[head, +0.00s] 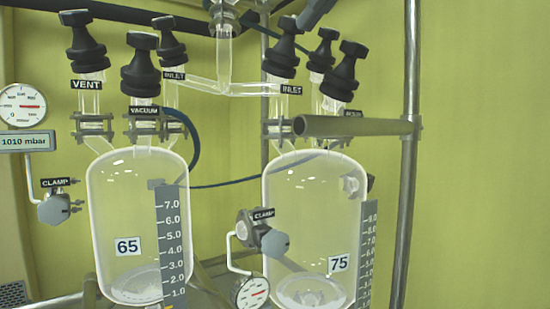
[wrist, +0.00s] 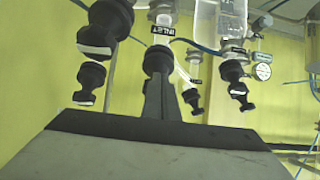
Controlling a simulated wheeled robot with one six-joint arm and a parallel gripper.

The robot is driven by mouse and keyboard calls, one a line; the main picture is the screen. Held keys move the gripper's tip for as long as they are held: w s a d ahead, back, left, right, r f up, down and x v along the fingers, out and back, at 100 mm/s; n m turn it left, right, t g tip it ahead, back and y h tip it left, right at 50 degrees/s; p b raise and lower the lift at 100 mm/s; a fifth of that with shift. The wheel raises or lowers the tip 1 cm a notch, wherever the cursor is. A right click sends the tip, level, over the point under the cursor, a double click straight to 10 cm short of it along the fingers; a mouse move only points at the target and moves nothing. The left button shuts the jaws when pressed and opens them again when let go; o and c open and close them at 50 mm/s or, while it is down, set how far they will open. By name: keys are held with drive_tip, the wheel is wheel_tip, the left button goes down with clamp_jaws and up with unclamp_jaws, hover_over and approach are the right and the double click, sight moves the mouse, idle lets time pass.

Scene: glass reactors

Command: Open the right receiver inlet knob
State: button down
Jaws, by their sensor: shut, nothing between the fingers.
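The right receiver inlet knob (head: 286,48) is black and sits on a glass neck with an INLET label, above the right glass receiver (head: 290,195) marked 75. In the wrist view, which looks upside down, the same knob (wrist: 157,60) is straight ahead at the centre. My gripper (wrist: 159,82) is shut and empty, its grey fingers pointing at the knob's top and overlapping it in view. In the head view my gripper (head: 308,18) shows only as a dark grey tip at the top edge, beside the knob's top. I cannot tell whether it touches.
Two more black knobs (head: 323,50) (head: 347,70) stand close to the right of the inlet knob. The left receiver (head: 138,220), marked 65, carries vent, vacuum and inlet knobs. A grey horizontal bar (head: 360,126) and a vertical pole (head: 408,150) stand at right. Glass tubing (head: 224,75) joins the inlets.

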drive_tip(key=shift+w+d+r, duration=0.1)
drive_tip(key=shift+w+d, duration=0.55)
drive_tip(key=shift+d, duration=0.1)
idle(0.6)
drive_tip(key=shift+s+d, duration=0.2)
drive_tip(key=shift+d, duration=0.1)
drive_tip(key=r, duration=0.1)
drive_tip(key=s+d+r, duration=0.1)
drive_tip(key=r, duration=0.1)
drive_tip(key=s+r, duration=0.1)
drive_tip(key=shift+s+d+r, duration=0.25)
drive_tip(key=shift+d+r, duration=0.05)
drive_tip(key=shift+r, duration=0.1)
drive_tip(key=shift+a, duration=0.1)
idle(0.4)
drive_tip(key=shift+s+a+r, duration=0.3)
drive_tip(key=shift+s+a, duration=0.2)
drive_tip(key=shift+a, duration=0.2)
drive_tip(key=shift+s+a+r, duration=0.25)
drive_tip(key=shift+s+a, duration=0.2)
drive_tip(key=shift+a, duration=0.25)
drive_tip(key=shift+f, duration=0.1)
wheel_tip(320, 180, down, 6)
drive_tip(key=w+a, duration=0.2)
drive_tip(key=shift+w, duration=0.4)
